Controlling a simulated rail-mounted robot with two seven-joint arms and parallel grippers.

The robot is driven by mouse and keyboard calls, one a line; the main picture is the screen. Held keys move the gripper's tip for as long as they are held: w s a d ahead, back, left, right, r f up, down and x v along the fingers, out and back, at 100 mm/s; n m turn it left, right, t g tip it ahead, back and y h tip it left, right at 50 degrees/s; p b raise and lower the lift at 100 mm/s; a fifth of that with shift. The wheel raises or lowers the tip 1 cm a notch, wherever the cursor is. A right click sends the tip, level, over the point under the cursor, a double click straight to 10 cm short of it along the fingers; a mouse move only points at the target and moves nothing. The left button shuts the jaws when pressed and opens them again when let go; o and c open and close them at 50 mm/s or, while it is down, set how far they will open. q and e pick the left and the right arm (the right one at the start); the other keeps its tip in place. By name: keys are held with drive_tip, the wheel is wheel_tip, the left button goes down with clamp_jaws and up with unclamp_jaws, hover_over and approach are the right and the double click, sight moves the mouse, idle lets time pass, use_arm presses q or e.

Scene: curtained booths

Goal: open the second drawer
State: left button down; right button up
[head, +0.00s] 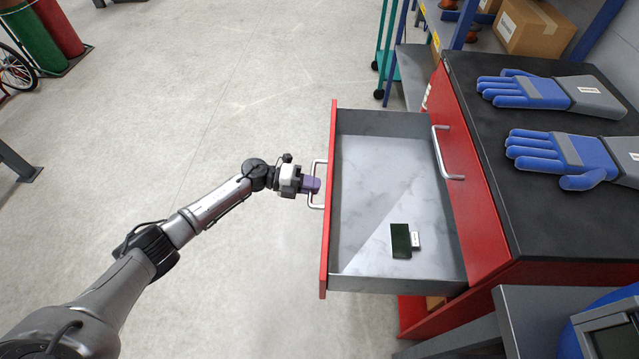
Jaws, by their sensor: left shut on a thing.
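A red cabinet (472,190) with a black top stands at the right. One of its drawers (365,175) is pulled far out to the left, below a closed drawer front that has its own silver handle (440,152). The open drawer has a red front and grey inside. My left gripper (314,186) is shut on the open drawer's silver handle (317,204), at the outer face of the front. The fingers hide part of this handle. My right gripper is not in view.
A dark green item (400,241) and a small white item (416,240) lie in the drawer. Blue gloves (560,155) lie on the black top (560,215). A grey table (540,310) stands at the lower right.

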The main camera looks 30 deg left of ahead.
use_arm(q)
drive_tip(key=shift+f+v, duration=0.25)
drive_tip(key=shift+v, duration=1)
drive_tip(key=shift+f+v, duration=0.25)
drive_tip(key=shift+v, duration=1.05)
drive_tip(key=shift+a, duration=0.1)
drive_tip(key=c, duration=1.1)
unclamp_jaws()
drive_tip(key=shift+c, duration=0.2)
drive_tip(key=p+v, duration=0.3)
drive_tip(key=v, duration=1.1)
